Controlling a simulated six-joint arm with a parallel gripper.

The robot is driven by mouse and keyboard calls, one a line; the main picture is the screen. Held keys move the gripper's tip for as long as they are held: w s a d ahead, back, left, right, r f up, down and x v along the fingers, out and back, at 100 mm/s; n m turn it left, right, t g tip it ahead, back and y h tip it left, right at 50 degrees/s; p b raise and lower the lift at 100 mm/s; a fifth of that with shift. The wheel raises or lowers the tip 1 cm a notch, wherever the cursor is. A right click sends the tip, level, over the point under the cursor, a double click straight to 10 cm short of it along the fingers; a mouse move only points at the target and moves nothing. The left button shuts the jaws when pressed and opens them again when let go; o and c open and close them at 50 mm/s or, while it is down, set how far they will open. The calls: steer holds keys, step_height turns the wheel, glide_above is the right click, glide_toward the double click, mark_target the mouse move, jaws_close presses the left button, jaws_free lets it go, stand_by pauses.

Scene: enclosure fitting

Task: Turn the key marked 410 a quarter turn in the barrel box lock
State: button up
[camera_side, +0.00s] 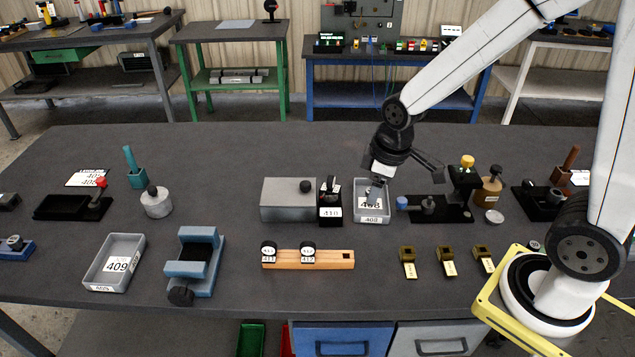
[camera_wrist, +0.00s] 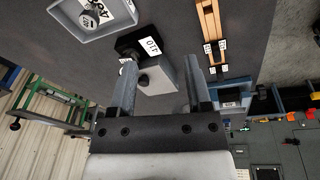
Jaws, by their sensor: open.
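A black block (camera_side: 330,213) with a white 410 label stands at the right end of a grey box (camera_side: 287,205). A dark upright piece (camera_side: 332,186) rises from its top; I cannot tell whether it is the key. The wrist view also shows the black block (camera_wrist: 128,41) and the grey box (camera_wrist: 160,77). A small round pale-marked piece (camera_wrist: 126,67), partly hidden by a finger, shows beside the block there. My gripper (camera_side: 407,186) is open, with its fingers apart and nothing held. It is right of the block, above the 408 tray (camera_side: 359,212).
A wooden rack (camera_side: 330,260) in front holds two black-headed keys marked 411 and 412; its right hole is empty. Right of the tray is a black fixture (camera_side: 430,212) with a blue knob. Several brass tagged pieces (camera_side: 447,260) stand at front right.

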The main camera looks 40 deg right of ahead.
steer(key=w+d+n, duration=0.1)
steer(key=w+n, duration=0.6)
steer(key=n, duration=0.1)
steer(key=n+g, duration=0.2)
steer(key=n, duration=0.9)
glide_above(331, 176)
steer(key=shift+f, duration=0.3)
steer(key=shift+f, duration=0.15)
steer(key=shift+f, duration=3.75)
steer(key=shift+c, duration=0.2)
jaws_close()
